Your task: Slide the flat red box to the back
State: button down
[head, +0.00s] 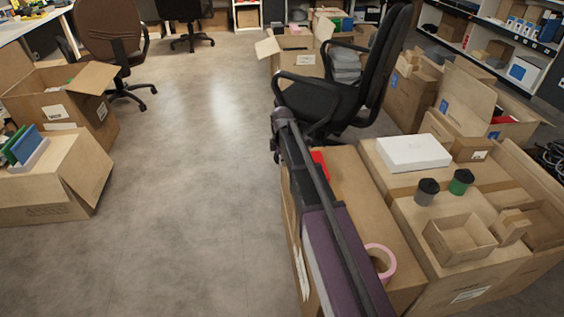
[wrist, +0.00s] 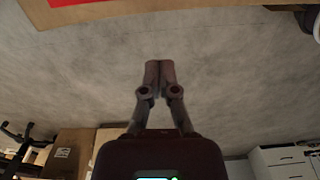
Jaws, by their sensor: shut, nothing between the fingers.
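The flat red box (head: 320,164) lies on the brown carton (head: 362,195) in the head view. Only a small red corner of it shows beside my arm; the rest is hidden. In the wrist view, a red surface (wrist: 100,12), likely the same box, runs along the top left edge and is cut off by the frame. My gripper (wrist: 159,68) is shut and empty in the wrist view, with its two fingertips together. The fingertips appear over grey floor, apart from the red surface in the picture. The fingers cannot be made out in the head view.
A white box (head: 413,152) and two lidded cups stand on cartons to the right. A black chair (head: 345,90) stands behind.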

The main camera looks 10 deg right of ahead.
jog(key=shift+s+d+f+b, duration=0.1)
jog(key=shift+d+f+b, duration=0.95)
jog(key=shift+f, duration=0.2)
jog(key=shift+d+f+b, duration=0.95)
jog(key=shift+f+b, duration=0.2)
jog(key=shift+f, duration=0.1)
